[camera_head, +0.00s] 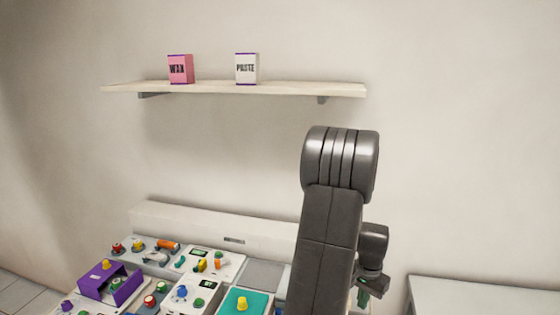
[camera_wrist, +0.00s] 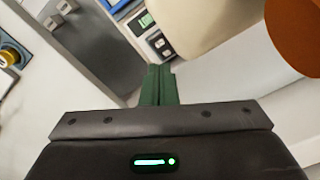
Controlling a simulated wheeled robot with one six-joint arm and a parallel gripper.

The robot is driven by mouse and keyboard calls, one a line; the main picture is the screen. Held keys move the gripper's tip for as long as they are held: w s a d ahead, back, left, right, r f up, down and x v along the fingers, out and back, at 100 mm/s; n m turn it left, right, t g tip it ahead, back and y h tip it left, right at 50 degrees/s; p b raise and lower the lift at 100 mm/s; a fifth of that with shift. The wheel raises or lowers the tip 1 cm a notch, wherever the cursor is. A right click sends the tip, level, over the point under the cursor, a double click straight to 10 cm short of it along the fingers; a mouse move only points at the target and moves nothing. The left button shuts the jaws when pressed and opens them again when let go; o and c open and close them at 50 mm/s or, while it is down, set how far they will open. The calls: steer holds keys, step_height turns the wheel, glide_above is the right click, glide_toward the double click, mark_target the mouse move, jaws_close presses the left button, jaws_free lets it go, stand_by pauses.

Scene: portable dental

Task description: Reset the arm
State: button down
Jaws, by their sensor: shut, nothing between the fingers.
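My gripper (camera_wrist: 158,85) shows in the wrist view with its green fingers together and nothing between them. In the head view my dark arm rises at the right of centre and folds back down. The gripper (camera_head: 363,297) hangs low behind the arm's right side, with green parts just visible there. Most of it is hidden by the arm and the frame's lower edge.
A wall shelf (camera_head: 230,89) holds a pink WAX box (camera_head: 180,69) and a white PASTE box (camera_head: 246,68). Below are panels with coloured knobs, a purple bracket (camera_head: 112,283) and a teal panel (camera_head: 258,303). A pale surface (camera_head: 470,294) lies at right.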

step_height(320, 180, down, 7)
steer(key=b, duration=0.4)
steer(key=shift+r, duration=0.25)
steer(key=shift+r, duration=0.1)
